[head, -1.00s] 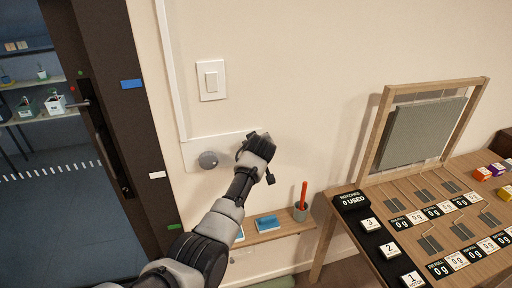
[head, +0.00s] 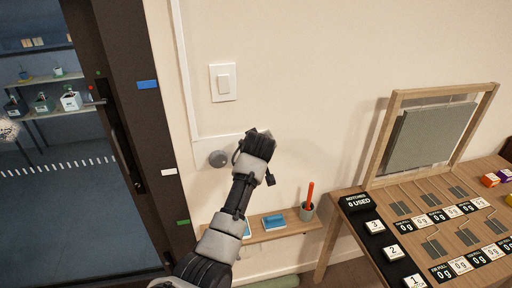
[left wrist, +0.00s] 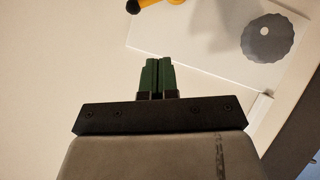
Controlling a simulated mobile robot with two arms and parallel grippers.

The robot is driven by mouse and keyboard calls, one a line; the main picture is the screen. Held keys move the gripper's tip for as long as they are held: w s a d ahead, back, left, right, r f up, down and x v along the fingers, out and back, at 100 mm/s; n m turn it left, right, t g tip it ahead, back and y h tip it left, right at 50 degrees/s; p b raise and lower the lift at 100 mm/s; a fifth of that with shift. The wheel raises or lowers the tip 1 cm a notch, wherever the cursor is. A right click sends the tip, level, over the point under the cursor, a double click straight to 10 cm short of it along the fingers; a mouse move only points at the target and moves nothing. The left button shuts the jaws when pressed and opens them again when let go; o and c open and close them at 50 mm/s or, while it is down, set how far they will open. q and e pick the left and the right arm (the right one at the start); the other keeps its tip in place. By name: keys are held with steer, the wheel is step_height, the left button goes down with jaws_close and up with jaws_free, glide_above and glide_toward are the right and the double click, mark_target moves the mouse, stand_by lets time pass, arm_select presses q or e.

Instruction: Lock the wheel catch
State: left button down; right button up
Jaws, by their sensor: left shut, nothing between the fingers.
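The round grey wheel (head: 217,158) sits on a pale plate (head: 203,146) fixed to the wall, right of the door frame. In the left wrist view the wheel (left wrist: 268,38) has a scalloped rim, and the plate (left wrist: 190,32) spreads to its left. A yellow-orange piece with a black end (left wrist: 150,3) shows at the top edge of that view, mostly cut off. My left gripper (head: 260,136) is in front of the plate, right of the wheel and apart from it. Its green fingers (left wrist: 158,66) are shut and empty. My right gripper is not in view.
A light switch (head: 223,83) is above the plate. Below is a narrow wooden shelf (head: 293,228) with a blue block (head: 274,222) and a cup (head: 306,211). A wooden table (head: 345,218) stands right. The dark door frame (head: 150,130) is left.

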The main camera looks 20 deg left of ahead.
arm_select(q)
steer(key=v, duration=0.5)
steer(key=shift+s+a+f+b, duration=0.1)
steer(key=shift+s+a+b, duration=0.1)
steer(key=shift+a+b, duration=0.15)
steer(key=shift+s+d, duration=0.1)
